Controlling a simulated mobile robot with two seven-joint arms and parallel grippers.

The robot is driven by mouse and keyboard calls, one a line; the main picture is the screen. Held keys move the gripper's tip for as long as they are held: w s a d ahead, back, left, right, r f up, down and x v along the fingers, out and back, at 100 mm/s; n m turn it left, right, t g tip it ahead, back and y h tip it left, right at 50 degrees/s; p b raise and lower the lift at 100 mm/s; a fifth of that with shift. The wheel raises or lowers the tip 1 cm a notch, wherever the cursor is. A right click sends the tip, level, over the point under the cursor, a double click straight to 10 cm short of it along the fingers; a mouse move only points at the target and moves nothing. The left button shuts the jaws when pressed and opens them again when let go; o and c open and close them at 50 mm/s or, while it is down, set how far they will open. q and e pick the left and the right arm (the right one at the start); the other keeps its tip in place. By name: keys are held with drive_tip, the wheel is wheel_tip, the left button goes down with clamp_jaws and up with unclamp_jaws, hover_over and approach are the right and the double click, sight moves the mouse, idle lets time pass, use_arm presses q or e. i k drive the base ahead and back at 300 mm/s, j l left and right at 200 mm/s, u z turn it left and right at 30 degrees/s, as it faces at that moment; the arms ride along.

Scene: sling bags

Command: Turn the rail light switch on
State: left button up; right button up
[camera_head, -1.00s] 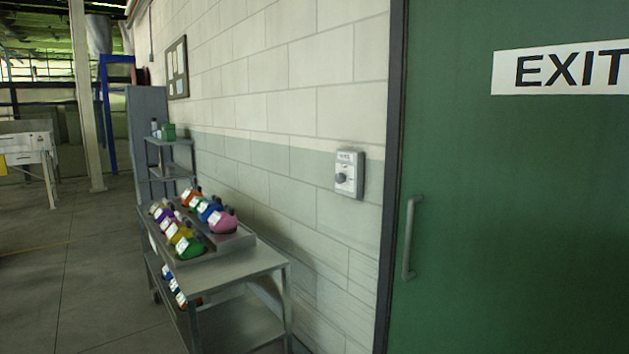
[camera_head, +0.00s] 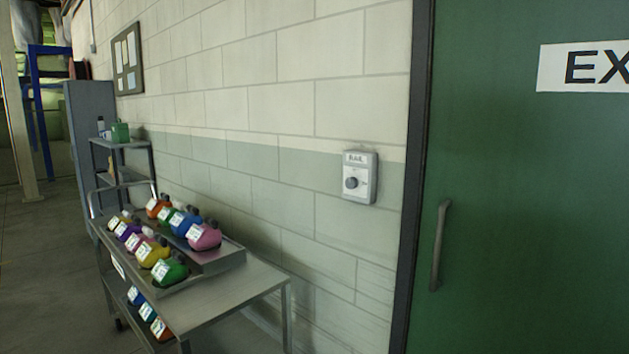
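The rail light switch (camera_head: 360,178) is a small grey box on the wall, left of the green door's frame. Its top label reads "RAIL". A dark round knob (camera_head: 351,183) sits on its front, with small markings beside it that are too small to read. I cannot tell the knob's setting. Neither of my grippers is in view, and nothing touches the switch.
A green exit door (camera_head: 530,220) with a vertical handle (camera_head: 440,245) fills the right. Open floor (camera_head: 40,270) lies at left.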

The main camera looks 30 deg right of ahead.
sight(351, 183)
drive_tip(key=i+l+u, duration=0.1)
drive_tip(key=i+l, duration=0.15)
drive_tip(key=i, duration=0.2)
drive_tip(key=i+l, duration=0.3)
drive_tip(key=i+u, duration=0.05)
drive_tip(key=i, duration=0.1)
